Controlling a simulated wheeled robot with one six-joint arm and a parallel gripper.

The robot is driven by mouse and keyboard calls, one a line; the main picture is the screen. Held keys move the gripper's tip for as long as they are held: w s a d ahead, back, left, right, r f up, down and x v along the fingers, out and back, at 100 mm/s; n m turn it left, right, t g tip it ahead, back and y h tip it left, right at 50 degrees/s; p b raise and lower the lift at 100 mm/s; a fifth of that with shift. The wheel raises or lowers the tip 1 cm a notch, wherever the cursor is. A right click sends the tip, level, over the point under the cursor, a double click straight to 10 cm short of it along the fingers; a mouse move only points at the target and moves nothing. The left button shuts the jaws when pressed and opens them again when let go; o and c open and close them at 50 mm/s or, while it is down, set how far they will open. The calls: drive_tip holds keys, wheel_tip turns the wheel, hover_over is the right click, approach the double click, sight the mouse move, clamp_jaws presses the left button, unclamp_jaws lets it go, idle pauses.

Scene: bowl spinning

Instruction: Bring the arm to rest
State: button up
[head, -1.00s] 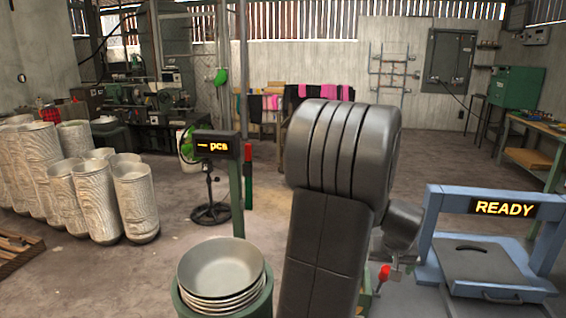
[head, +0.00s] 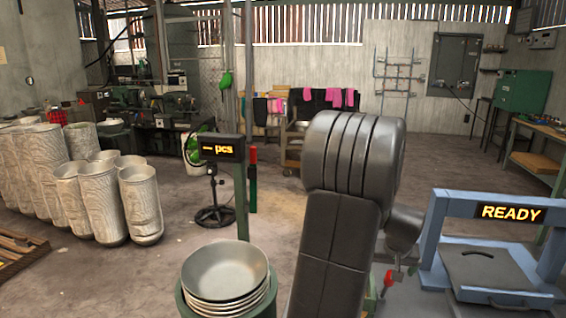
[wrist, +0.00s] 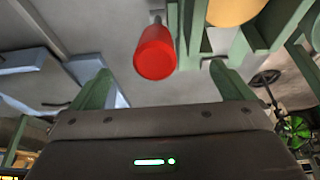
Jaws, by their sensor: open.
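My arm stands in the middle of the head view, its grey links bent at a rounded joint. My gripper is not clearly seen there, being mostly hidden behind the arm. In the wrist view my gripper (wrist: 163,85) is open, with its two green fingers wide apart and nothing between them. A red knob (wrist: 155,52) shows beyond the gap between the fingers, apart from them. A red knob also shows in the head view (head: 389,278), just right of my arm.
A stack of metal bowls (head: 225,270) stands left of my arm, below a "pcs" display (head: 222,148). A blue frame with a READY sign (head: 510,213) stands on the right over a grey plate (head: 487,268). Tall rough cylinders (head: 140,205) stand at left.

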drive_tip(key=shift+s+f, duration=0.15)
drive_tip(key=shift+s, duration=0.25)
drive_tip(key=shift+s+a+r, duration=0.15)
drive_tip(key=shift+s+r, duration=0.1)
drive_tip(key=shift+s, duration=0.25)
drive_tip(key=shift+s+a+r, duration=0.15)
drive_tip(key=shift+s+r, duration=0.05)
drive_tip(key=shift+s, duration=0.25)
drive_tip(key=d+p+v, duration=0.1)
drive_tip(key=p+v, duration=0.4)
drive_tip(key=v, duration=0.5)
drive_tip(key=b+x, duration=0.2)
drive_tip(key=x, duration=0.1)
drive_tip(key=b+x, duration=0.2)
drive_tip(key=x, duration=0.2)
drive_tip(key=a+b+x, duration=0.1)
drive_tip(key=b+x, duration=0.1)
drive_tip(key=x, duration=0.2)
drive_tip(key=shift+f, duration=0.1)
drive_tip(key=w+d+p, duration=0.2)
drive_tip(key=w+p, duration=0.2)
drive_tip(key=w, duration=0.6)
drive_tip(key=s+a+r, duration=0.1)
drive_tip(key=s, duration=0.5)
drive_tip(key=shift+a+r, duration=0.1)
